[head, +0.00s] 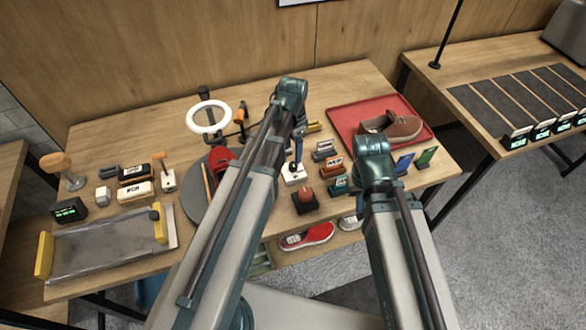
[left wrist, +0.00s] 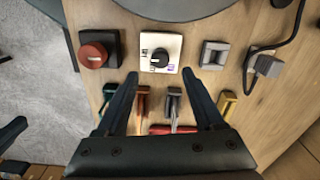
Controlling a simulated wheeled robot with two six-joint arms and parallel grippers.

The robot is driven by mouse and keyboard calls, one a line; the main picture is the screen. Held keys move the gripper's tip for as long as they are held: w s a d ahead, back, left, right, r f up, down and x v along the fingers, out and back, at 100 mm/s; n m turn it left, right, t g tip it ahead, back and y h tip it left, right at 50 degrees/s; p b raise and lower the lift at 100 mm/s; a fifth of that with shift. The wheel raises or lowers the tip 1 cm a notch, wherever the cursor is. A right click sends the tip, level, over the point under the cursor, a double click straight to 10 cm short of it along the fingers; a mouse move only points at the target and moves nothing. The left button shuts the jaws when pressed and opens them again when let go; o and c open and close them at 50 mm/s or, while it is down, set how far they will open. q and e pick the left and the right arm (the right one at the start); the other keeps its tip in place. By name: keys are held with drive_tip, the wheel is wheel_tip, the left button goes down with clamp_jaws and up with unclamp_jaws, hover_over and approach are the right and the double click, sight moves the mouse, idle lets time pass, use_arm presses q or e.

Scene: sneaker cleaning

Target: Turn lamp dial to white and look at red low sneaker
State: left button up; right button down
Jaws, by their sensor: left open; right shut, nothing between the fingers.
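The lamp dial (left wrist: 159,53) is a black knob on a small white box with small labels. It also shows in the head view (head: 292,177), partly behind my left arm. I cannot surely read its setting. My left gripper (left wrist: 160,75) is open, its fingertips apart on either side of the dial's near edge, with nothing between them. A red low shoe (head: 222,157) sits on the grey turntable (head: 192,203), partly hidden by my left arm. The ring lamp (head: 208,117) stands behind it and looks white.
A black box with a red knob (left wrist: 96,53) and a grey block (left wrist: 214,54) flank the dial. Several small coloured holders (head: 333,167) stand close by. A red tray (head: 345,112) with a brownish-red shoe lies at the right. Another red sneaker (head: 308,236) sits on the lower shelf.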

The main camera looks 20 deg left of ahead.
sight(293, 164)
use_arm(q)
wheel_tip(293, 164, down, 7)
drive_tip(key=b, duration=0.6)
clamp_jaws()
